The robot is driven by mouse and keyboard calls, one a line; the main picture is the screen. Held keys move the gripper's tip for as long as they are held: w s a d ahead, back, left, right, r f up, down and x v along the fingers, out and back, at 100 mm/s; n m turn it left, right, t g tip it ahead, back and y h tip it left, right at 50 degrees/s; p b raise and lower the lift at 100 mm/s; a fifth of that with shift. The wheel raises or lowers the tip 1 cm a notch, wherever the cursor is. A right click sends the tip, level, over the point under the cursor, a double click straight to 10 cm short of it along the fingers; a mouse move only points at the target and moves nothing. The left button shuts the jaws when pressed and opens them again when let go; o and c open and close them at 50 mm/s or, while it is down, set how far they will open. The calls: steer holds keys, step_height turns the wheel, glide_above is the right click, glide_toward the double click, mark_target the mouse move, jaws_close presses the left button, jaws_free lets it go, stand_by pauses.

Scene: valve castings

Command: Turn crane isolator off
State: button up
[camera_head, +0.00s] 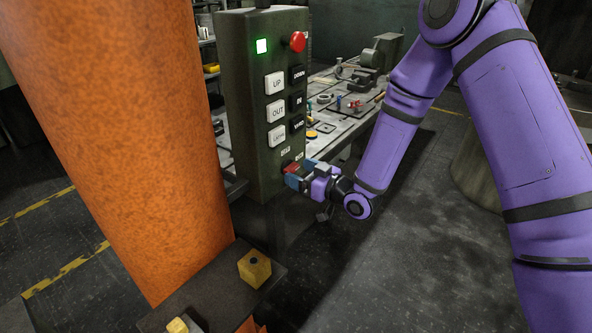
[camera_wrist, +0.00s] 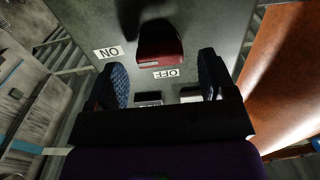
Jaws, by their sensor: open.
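The crane isolator is a red switch handle (camera_head: 291,168) low on the front of a dark green control box (camera_head: 245,100). In the wrist view the red handle (camera_wrist: 160,45) is near the top centre, between an ON label (camera_wrist: 108,52) on its left and an OFF label (camera_wrist: 166,73) just below it; both labels appear upside down. I cannot tell which position it is set to. My gripper (camera_head: 297,177) is at the lower part of the box. In the wrist view my gripper (camera_wrist: 162,72) is open, its blue-faced fingers apart on either side, with the handle ahead, not clamped.
The box carries a lit green lamp (camera_head: 261,46), a red mushroom button (camera_head: 297,42) and several black and white push buttons. An orange column (camera_head: 120,130) stands close on the left. A cluttered workbench (camera_head: 335,128) is behind. Open floor lies to the right.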

steer(key=shift+x, duration=1.05)
steer(key=c, duration=0.9)
steer(key=shift+c, duration=0.2)
